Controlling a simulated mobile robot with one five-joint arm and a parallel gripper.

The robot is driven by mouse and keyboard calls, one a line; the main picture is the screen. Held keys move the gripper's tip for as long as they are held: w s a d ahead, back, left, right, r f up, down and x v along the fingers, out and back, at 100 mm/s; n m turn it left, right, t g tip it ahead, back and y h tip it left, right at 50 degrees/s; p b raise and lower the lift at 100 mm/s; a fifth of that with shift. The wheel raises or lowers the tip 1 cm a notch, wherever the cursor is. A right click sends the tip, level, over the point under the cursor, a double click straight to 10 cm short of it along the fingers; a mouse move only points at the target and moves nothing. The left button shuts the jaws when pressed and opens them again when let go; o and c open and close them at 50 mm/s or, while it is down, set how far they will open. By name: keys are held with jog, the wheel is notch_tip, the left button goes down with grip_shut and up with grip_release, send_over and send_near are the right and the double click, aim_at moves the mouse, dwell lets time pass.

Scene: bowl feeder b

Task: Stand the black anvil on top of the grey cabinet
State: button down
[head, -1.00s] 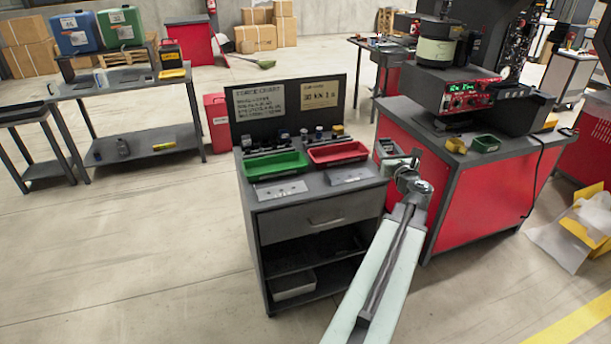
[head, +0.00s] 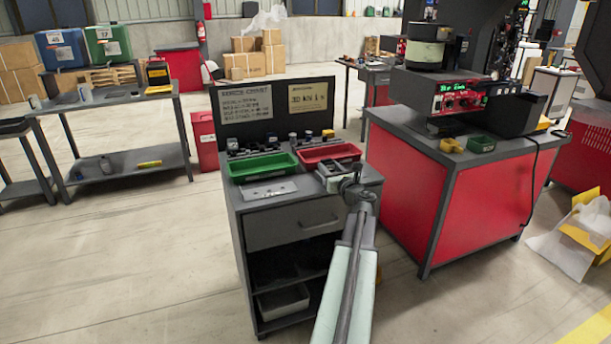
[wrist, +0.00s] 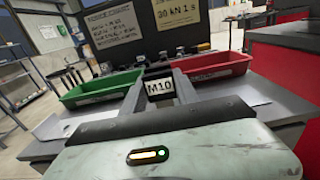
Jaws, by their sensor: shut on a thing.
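The grey cabinet (head: 290,222) stands in the middle of the head view; its top also shows in the wrist view (wrist: 45,150). My gripper (head: 334,172) is over the right front part of that top, in front of the red tray. In the wrist view my gripper (wrist: 158,85) is shut on a small dark piece, which I take for the black anvil (wrist: 157,72). A white label marked M10 shows between the fingers. The fingers hide most of the piece. I cannot tell whether it touches the top.
A green tray (head: 262,165) and a red tray (head: 327,153) lie on the cabinet top. Several small parts stand behind them before a dark sign board (head: 272,108). A metal plate (head: 268,191) lies at front left. A red bench (head: 450,190) stands close on the right.

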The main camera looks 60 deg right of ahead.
jog(key=w, duration=0.2)
jog(key=w+a, duration=0.1)
jog(key=w, duration=0.5)
jog(key=shift+a+f+b, duration=0.35)
jog(key=shift+a+f, duration=0.05)
jog(key=shift+f+b, duration=2)
jog(key=c, duration=1.2)
grip_release()
jog(key=shift+r, duration=0.1)
jog(key=shift+r+p, duration=0.3)
jog(key=shift+p, duration=0.1)
jog(key=v, duration=1.2)
jog(key=shift+f, duration=0.15)
